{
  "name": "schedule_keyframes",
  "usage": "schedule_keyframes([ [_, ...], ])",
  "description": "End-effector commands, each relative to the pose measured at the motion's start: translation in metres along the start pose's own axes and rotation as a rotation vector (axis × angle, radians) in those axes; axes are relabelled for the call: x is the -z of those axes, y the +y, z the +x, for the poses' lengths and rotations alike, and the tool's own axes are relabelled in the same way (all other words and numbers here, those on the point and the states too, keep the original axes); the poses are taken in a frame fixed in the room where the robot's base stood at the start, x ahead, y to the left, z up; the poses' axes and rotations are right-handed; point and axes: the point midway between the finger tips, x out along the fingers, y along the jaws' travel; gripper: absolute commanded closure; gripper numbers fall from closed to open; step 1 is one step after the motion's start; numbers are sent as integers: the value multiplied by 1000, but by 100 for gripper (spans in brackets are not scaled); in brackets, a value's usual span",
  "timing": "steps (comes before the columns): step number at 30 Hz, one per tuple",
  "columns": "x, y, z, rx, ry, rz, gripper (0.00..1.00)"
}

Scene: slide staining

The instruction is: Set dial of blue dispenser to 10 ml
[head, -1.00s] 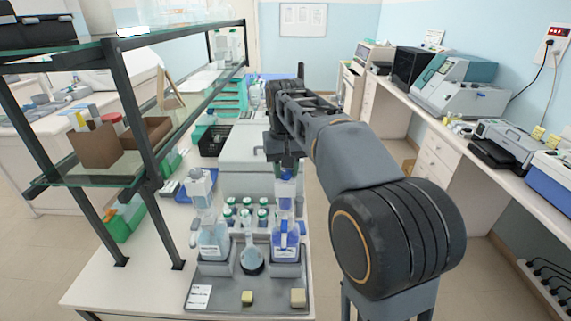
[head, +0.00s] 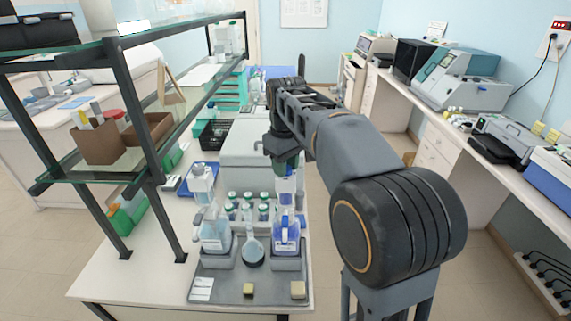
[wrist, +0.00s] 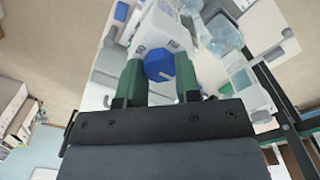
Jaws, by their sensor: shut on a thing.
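The blue dispenser (head: 286,237) stands at the right of the grey tray (head: 228,288), with blue liquid in its bottle and a white upper body. Its blue dial (wrist: 158,66) shows in the wrist view between the two green fingers of my gripper (wrist: 160,72), on a white body with dark markings that I cannot read clearly. My gripper also shows in the head view (head: 286,160), at the top of the dispenser. It is shut on the dial. The dial setting cannot be read.
A second dispenser (head: 214,232) with pale liquid stands at the left of the tray, and a round flask (head: 253,250) sits between the two. Several green-capped bottles (head: 247,208) stand behind. A shelf rack (head: 150,150) rises on the left.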

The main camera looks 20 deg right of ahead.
Motion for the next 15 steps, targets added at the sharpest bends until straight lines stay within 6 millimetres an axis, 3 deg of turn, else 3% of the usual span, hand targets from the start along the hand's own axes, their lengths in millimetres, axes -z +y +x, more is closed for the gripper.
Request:
schedule_keyframes([
  [11, 0, 0, 0, -1, 2, -4, 92],
  [12, 0, 0, 0, -1, 2, -4, 68],
  [15, 0, 0, 0, -1, 2, -3, 58],
])
